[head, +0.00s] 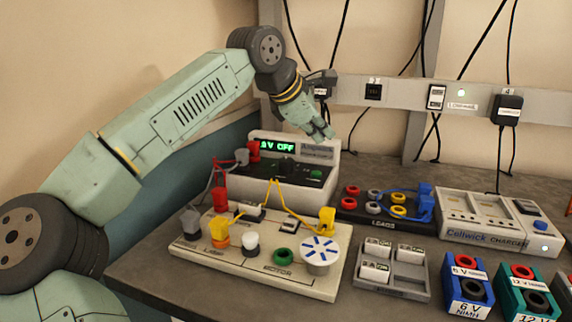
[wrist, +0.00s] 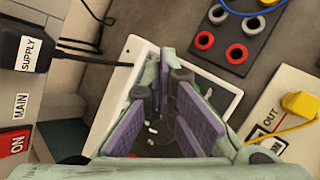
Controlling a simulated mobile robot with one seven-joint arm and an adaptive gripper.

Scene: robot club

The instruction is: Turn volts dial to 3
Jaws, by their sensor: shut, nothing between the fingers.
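The power supply (head: 294,148) is a pale box at the back of the bench with a dark sloped front panel. Its green display (head: 277,146) ends in "V OFF"; the left digit is partly covered by a red plug. A dark knob (head: 286,167) and a green knob (head: 315,172) sit on the panel; I cannot read any dial marks. My gripper (head: 327,135) points down over the supply's right end, shut and empty. In the wrist view, my gripper (wrist: 166,88) is over the supply's pale casing (wrist: 221,78), and its fingers hide much of the panel.
A circuit board (head: 200,265) with plugs and yellow leads lies in front of the supply. A socket rail (head: 410,94) with hanging cables runs behind.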

